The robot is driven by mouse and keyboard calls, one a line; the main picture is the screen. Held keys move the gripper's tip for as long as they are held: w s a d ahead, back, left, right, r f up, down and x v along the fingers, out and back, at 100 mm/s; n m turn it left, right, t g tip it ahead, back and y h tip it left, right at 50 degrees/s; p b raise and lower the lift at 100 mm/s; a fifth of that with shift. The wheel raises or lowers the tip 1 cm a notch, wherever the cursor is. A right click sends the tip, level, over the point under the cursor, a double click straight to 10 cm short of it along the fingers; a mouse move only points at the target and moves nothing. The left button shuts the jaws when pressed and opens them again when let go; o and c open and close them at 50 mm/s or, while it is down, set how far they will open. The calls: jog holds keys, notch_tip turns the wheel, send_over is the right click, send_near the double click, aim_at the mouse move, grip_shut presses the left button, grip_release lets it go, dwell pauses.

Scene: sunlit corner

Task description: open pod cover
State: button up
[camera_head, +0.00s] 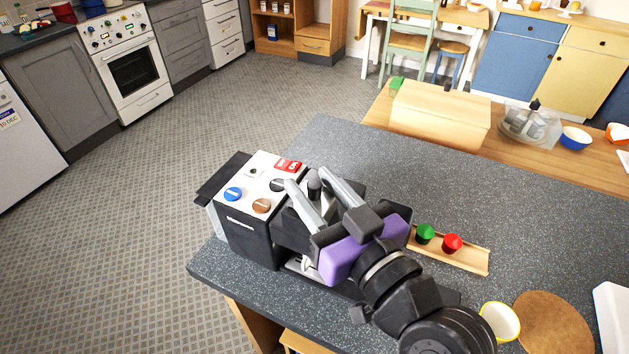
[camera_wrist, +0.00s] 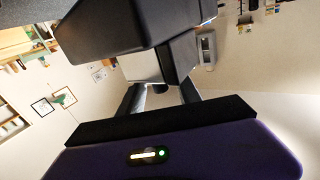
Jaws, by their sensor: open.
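The coffee machine (camera_head: 252,226), black with a white top, stands near the left corner of the dark counter in the head view. Its top bears blue and brown round buttons and a red label. A black knob (camera_head: 314,186) rises from its darker right section; I cannot tell for sure where the pod cover's edges are. My gripper (camera_head: 309,178) is over that section, its two grey fingers open on either side of the knob. Whether they touch it is unclear. In the wrist view my open fingers (camera_wrist: 160,95) reach toward a large dark part of the machine (camera_wrist: 115,30).
A green pod (camera_head: 425,234) and a red pod (camera_head: 452,243) sit on a wooden tray (camera_head: 474,261) right of my gripper. A yellow-rimmed cup (camera_head: 500,321) and a round brown mat (camera_head: 552,322) lie at front right. The counter behind the machine is clear.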

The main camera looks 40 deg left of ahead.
jog(key=shift+a, duration=0.1)
grip_shut()
jog(key=shift+w, duration=0.1)
dwell(1.3)
